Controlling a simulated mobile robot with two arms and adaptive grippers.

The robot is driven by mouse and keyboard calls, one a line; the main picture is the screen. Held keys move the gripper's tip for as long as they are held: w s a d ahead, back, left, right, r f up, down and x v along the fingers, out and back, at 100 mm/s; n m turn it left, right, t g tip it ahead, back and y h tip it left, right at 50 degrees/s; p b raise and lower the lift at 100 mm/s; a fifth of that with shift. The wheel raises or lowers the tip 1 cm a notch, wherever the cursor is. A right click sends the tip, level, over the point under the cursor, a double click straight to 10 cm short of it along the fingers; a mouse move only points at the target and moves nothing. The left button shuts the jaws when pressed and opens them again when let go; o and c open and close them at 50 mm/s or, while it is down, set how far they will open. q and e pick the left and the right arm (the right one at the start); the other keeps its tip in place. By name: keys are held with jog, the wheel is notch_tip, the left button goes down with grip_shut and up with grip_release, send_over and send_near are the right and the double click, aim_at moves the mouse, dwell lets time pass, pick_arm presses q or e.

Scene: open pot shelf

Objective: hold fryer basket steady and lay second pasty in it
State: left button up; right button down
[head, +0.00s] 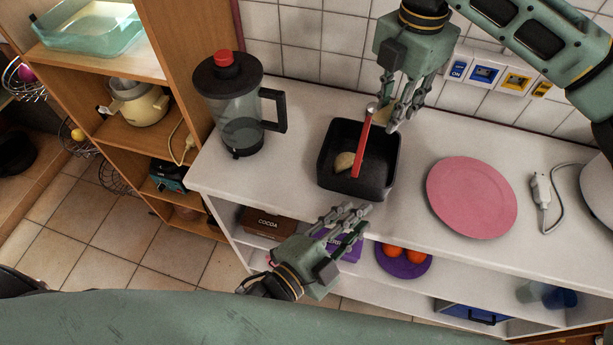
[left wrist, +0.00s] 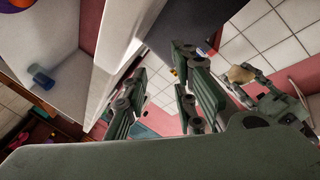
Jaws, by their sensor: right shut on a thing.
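The black fryer basket (head: 336,186), with a red handle (head: 363,143), sits on the white counter. One pale pasty (head: 345,161) lies inside it. My right gripper (head: 392,122) is above the basket's back right corner. It is shut on the second pasty (left wrist: 241,74), which shows clearly in the left wrist view and is mostly hidden by fingers in the head view. My left gripper (head: 352,212) is open and empty in front of the basket's near side, by the counter's front edge. Its separated fingers (left wrist: 160,95) also show in the left wrist view, near the dark basket.
A pink plate (head: 471,198) lies right of the basket. A dark-lidded blender jug (head: 239,105) stands to the left. A white plug and cord (head: 542,189) lie at the right. Shelves under the counter hold a cocoa box (head: 268,223) and a purple plate (head: 405,264) with oranges.

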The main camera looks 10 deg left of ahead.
aim_at(323, 150)
pick_arm(q)
jog(key=w+a+r+n+y, duration=0.1)
jog(key=n, duration=0.1)
jog(key=w+a+r+n+y, duration=0.1)
jog(key=n, duration=0.1)
jog(key=w+a+r+n+y, duration=0.1)
jog(key=n, duration=0.1)
jog(key=shift+w+a+n+t+y, duration=0.2)
jog(key=shift+w+n+t+y, duration=0.1)
jog(key=shift+w+t+y, duration=0.1)
jog(key=a+n+y, duration=0.1)
jog(key=a+n, duration=0.1)
jog(key=n, duration=0.1)
jog(key=w+a+r+n+y, duration=0.1)
jog(key=a+n, duration=0.1)
jog(key=a+r+n+y, duration=0.1)
jog(key=a+n, duration=0.1)
jog(key=n, duration=0.1)
jog(key=shift+w+a+n+g+y, duration=0.2)
jog(key=shift+n+g+y, duration=0.1)
jog(key=shift+g+y, duration=0.1)
jog(key=x, duration=1.1)
jog(key=shift+w+f, duration=0.2)
jog(key=shift+w, duration=0.1)
jog(key=shift+c, duration=0.3)
grip_shut()
